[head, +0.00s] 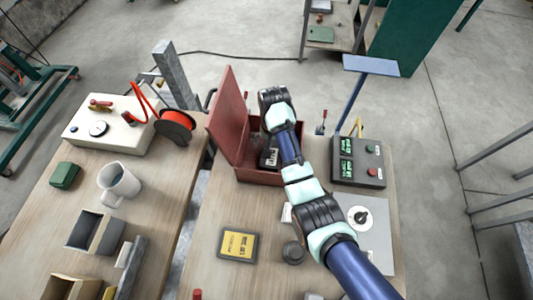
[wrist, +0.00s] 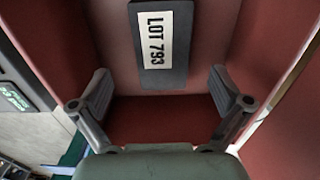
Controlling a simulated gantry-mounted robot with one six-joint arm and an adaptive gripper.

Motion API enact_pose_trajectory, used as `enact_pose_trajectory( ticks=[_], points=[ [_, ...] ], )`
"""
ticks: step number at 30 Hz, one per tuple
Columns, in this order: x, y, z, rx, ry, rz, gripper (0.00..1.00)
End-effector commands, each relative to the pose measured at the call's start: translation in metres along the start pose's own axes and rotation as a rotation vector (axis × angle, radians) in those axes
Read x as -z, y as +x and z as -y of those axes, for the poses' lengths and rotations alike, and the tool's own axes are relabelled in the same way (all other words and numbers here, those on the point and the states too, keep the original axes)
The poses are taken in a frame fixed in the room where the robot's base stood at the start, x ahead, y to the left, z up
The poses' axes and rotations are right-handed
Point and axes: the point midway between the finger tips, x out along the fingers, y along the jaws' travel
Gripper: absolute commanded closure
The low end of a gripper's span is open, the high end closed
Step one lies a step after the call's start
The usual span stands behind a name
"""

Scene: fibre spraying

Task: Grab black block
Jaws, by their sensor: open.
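A black block with a white "LOT 793" label (wrist: 178,62) lies inside the open red box, at the top middle of the wrist view. In the head view, a dark piece with a pale label (head: 269,158) shows in the red box (head: 258,177), partly behind my arm; it looks like the same block. My gripper (wrist: 160,84) is open and empty in the wrist view, its fingers spread to either side over the box's red interior. The block is beyond the fingertips, not between them. In the head view my gripper is hidden by my arm.
A control box with green displays (head: 357,162) stands right of the red box. A yellow-labelled block (head: 238,245) and a dark round knob (head: 293,252) are in front. On the left table are a mug (head: 118,184), an orange spool (head: 175,128) and a white device (head: 105,126).

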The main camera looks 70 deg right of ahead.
Motion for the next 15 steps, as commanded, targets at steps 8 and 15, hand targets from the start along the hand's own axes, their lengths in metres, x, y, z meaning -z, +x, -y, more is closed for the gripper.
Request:
enact_pose_trajectory(
  ticks=[8,15],
  points=[
    [0.000,0.029,0.001,-0.001,-0.001,0.003,0.00],
    [0.001,0.060,0.001,0.000,-0.001,0.000,0.00]
  ],
)
